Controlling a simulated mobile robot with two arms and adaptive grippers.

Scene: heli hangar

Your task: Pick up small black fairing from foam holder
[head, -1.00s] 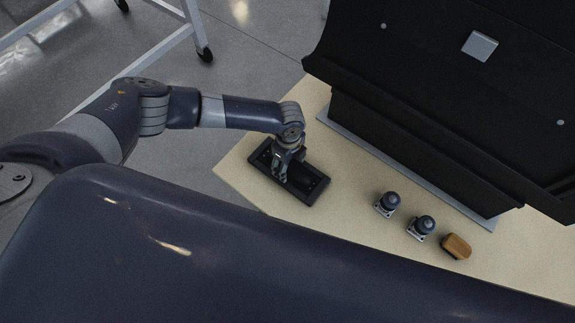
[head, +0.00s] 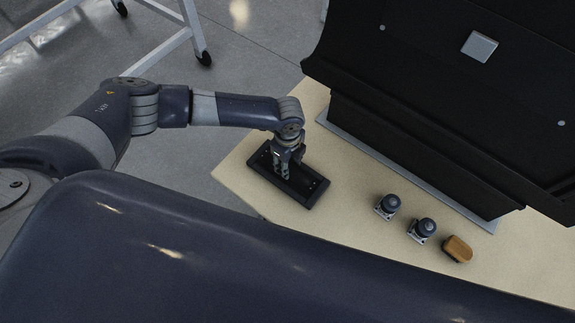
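The black foam holder (head: 307,192) is a dark rectangular tray near the left corner of the table. My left gripper (head: 283,174) points down over its middle, with the fingertips at or just above the holder. I cannot tell whether the fingers are open or shut. The small black fairing cannot be made out against the dark holder; the gripper covers part of the inside. My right gripper is not in view.
The pale table (head: 340,225) has bare room right of the holder. A large black structure (head: 430,110) stands behind. A wheeled metal frame (head: 165,50) is on the floor.

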